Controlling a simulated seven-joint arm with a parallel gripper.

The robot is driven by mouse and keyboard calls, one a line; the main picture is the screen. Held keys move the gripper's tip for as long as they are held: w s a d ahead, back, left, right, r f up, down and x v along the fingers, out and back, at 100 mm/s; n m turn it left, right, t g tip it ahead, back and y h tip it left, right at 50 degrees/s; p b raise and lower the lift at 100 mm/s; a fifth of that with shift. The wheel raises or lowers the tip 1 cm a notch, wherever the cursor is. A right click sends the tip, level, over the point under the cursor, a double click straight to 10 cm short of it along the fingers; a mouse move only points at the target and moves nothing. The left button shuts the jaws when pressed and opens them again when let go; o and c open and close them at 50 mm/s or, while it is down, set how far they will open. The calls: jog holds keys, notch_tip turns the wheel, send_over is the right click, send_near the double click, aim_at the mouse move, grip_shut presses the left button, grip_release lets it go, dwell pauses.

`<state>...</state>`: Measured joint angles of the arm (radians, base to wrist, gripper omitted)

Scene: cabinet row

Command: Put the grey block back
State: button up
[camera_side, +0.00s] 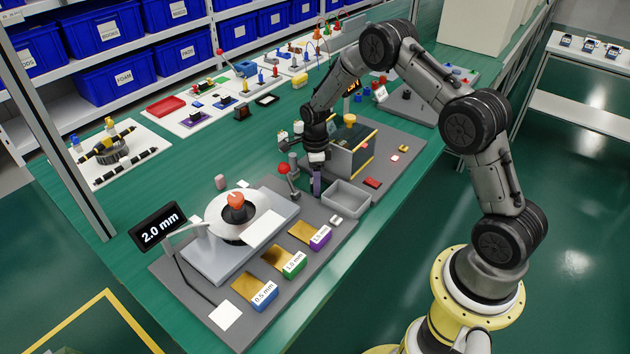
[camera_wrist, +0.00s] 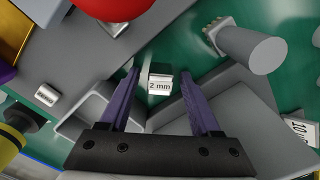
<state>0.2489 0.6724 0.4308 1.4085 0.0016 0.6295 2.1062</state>
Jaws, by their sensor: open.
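A small light-grey block labelled "2 mm" (camera_wrist: 160,85) shows in the wrist view between my gripper's fingers. I cannot tell how far below the tips it lies. A second small silver-grey block (camera_wrist: 46,95) with blurred lettering lies on the grey mat, left of the tray; small silver pieces also show there in the side view (camera_side: 337,220). My gripper (camera_side: 317,190) points down behind the tray's left end, beside the red-knobbed lever. In the wrist view its purple fingers (camera_wrist: 159,72) are apart, with neither seen touching the "2 mm" block.
An open grey tray (camera_side: 363,204) stands close to my gripper. A lever with a red knob (camera_side: 283,168) stands to its left. A tall dark-sided box (camera_side: 352,152) stands behind the tray. Labelled thickness blocks (camera_side: 294,261) lie along the front, beside a gauge reading 2.0 mm (camera_side: 160,226).

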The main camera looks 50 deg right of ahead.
jog(key=s+a+r+n+t, duration=0.1)
jog(key=s+a+r+n, duration=0.15)
jog(key=r, duration=0.95)
jog(key=s+a+r+n+t, duration=0.1)
jog(key=s+a+r+n, duration=0.2)
jog(key=r, duration=0.8)
jog(key=s+a+r+n+t, duration=0.1)
jog(key=s+a+r+n, duration=0.1)
jog(key=s+r+n, duration=0.45)
jog(key=s+a+r+n+t, duration=0.1)
jog(key=s+a+r+n, duration=0.2)
jog(key=s+n, duration=0.55)
jog(key=s+a+f+n+t, duration=0.1)
jog(key=s+n, duration=0.5)
jog(key=s, duration=0.4)
jog(key=shift+s+a+f+t, duration=0.15)
jog(key=shift+a+f+t, duration=0.15)
jog(key=shift+f, duration=0.1)
jog(key=shift+n, duration=0.25)
